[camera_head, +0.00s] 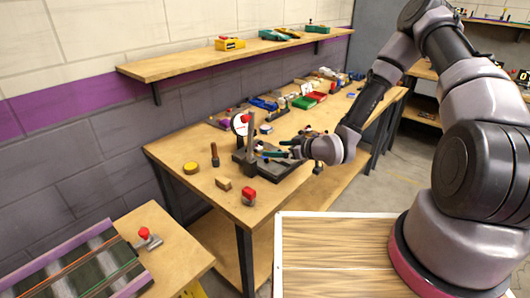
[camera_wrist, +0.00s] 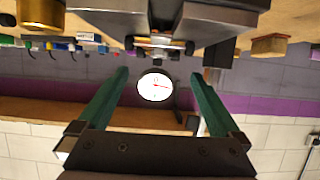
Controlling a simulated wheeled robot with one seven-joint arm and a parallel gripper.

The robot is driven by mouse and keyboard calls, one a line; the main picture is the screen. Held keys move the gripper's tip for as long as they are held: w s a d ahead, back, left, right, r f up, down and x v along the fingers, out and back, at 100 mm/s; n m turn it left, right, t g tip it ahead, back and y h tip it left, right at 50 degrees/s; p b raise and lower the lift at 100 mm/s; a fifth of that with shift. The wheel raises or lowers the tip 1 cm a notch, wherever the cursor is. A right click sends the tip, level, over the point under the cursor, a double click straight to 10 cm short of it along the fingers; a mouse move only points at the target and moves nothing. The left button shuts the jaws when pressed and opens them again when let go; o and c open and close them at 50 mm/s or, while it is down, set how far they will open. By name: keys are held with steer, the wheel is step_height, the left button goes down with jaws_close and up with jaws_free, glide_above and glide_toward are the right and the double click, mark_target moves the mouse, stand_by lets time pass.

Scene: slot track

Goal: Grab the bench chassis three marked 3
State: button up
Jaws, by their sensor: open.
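My gripper (camera_head: 272,153) is over the workbench, beside a dark fixture (camera_head: 250,160) that has an upright post and a dial gauge (camera_head: 240,123). In the wrist view, which is upside down, the two teal fingers of my gripper (camera_wrist: 160,73) are apart with nothing held between them. A small chassis-like thing with dark wheels (camera_wrist: 158,43) sits just beyond the fingertips, against the dark fixture. Its marking cannot be read, so I cannot tell whether it is chassis three. The white gauge face (camera_wrist: 155,85) shows between the fingers.
A dark-handled tool (camera_head: 214,155), a yellow round thing (camera_head: 191,168), a wooden block (camera_head: 223,184) and a red-topped piece (camera_head: 249,196) lie on the near bench. Coloured trays (camera_head: 304,102) stand farther back. A wall shelf (camera_head: 190,63) hangs above.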

mark_target(262, 149)
steer(key=x, duration=0.7)
steer(key=shift+w+f, duration=0.25)
steer(key=shift+f, duration=0.2)
steer(key=shift+c, duration=0.3)
steer(key=c, duration=1.5)
steer(key=shift+o, duration=0.2)
steer(key=shift+r, duration=0.1)
